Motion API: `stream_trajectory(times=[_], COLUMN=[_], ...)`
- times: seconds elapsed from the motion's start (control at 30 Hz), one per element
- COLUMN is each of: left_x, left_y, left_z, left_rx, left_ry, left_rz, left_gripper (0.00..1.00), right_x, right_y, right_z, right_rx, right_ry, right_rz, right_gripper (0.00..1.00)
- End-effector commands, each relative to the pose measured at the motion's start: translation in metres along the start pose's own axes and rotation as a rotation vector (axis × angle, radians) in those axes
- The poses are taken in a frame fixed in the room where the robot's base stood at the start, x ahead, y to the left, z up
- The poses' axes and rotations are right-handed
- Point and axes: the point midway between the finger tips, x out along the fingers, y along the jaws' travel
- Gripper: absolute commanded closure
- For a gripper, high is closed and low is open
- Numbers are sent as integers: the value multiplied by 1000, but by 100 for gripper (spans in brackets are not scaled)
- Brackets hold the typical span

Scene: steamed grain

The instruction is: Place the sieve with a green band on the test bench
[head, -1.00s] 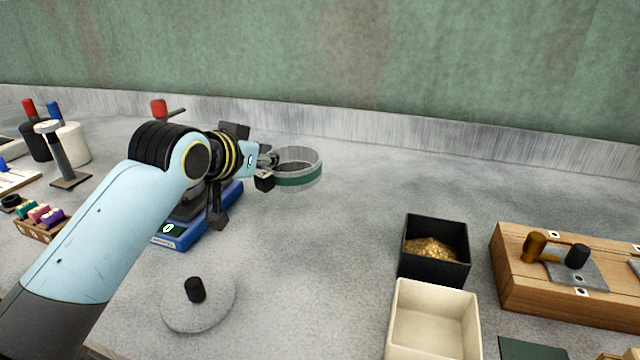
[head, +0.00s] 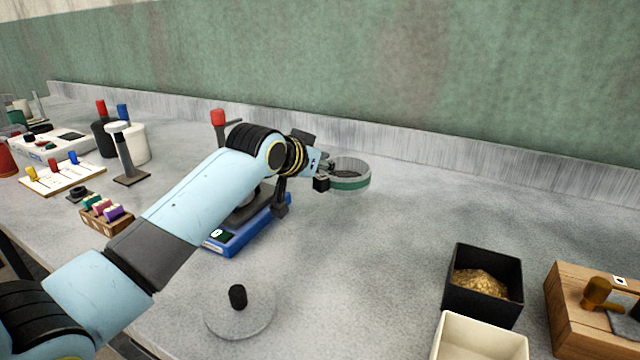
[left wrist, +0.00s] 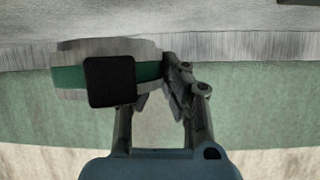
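The sieve (head: 350,184) is a round grey ring with a green band around its side. In the head view it is right of the blue-based device, toward the back of the bench. My left gripper (head: 328,176) is at its left side and appears closed on its edge. In the left wrist view the sieve (left wrist: 68,78) lies at upper left, partly hidden by a black finger pad of the gripper (left wrist: 150,88). The grey test bench (head: 400,240) lies beneath; I cannot tell whether the sieve touches it. My right gripper is not in view.
A blue-based device (head: 236,240) stands under my left arm. A round lid with a black knob (head: 238,297) lies in front. A black box of golden grain (head: 484,300), a cream box (head: 480,340) and a wooden block (head: 580,320) stand at right. The bench's middle right is clear.

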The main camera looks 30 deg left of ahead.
Motion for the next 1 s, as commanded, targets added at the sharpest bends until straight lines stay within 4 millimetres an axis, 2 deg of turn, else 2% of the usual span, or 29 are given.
stream_trajectory(times=[0.1,0.4,1.0], left_x=[3,21,26], left_y=[-8,-5,-4], left_z=[5,39,48], left_rx=[-1,-1,0], left_ry=[1,1,2], left_rz=[0,0,0], left_gripper=[100,100,100], right_x=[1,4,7], right_y=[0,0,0], right_z=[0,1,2], right_rx=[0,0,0], right_ry=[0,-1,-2], right_rz=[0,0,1], right_gripper=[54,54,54])
